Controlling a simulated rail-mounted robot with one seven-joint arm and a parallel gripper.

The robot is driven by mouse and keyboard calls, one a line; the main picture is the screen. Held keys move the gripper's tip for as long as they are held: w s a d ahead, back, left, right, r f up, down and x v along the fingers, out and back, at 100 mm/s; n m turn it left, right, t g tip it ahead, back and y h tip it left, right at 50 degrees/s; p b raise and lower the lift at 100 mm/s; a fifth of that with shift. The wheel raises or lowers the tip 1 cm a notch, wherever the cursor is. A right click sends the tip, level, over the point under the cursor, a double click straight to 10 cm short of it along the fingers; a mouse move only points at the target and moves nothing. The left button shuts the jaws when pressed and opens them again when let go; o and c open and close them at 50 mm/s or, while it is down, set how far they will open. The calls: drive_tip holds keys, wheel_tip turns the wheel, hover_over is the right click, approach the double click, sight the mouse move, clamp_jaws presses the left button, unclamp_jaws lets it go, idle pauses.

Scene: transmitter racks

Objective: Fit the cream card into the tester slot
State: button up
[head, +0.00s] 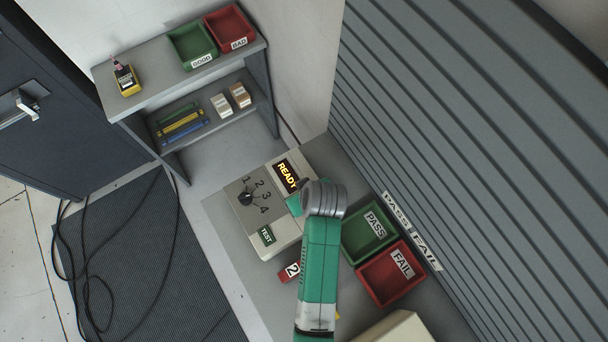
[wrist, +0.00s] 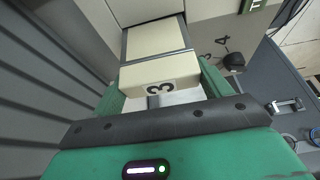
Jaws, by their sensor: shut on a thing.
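My gripper (wrist: 161,90) is shut on this end, one green finger at each side. The card's flat body points away from me towards the pale tester face, between dark edges. I cannot tell how deep it sits in the slot. In the head view the tester (head: 237,214) stands on the grey bench with a lit READY display, a dial marked 1 to 4 and a green TEST label. My arm hides the card and slot there.
A green PASS tray (head: 352,258) and a red FAIL tray (head: 380,296) stand right of my arm. A shelf (head: 150,104) with GOOD and BAD trays is behind. A slatted grey wall (head: 470,130) rises at right.

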drive_tip(key=shift+f, duration=2.05)
drive_tip(key=o, duration=1.4)
drive_tip(key=shift+s, duration=0.1)
drive_tip(key=shift+r, duration=0.15)
drive_tip(key=v, duration=1.1)
drive_tip(key=shift+s+d+r, duration=0.15)
drive_tip(key=shift+d+r, duration=0.05)
drive_tip(key=shift+r, duration=0.1)
drive_tip(key=shift+r, duration=0.1)
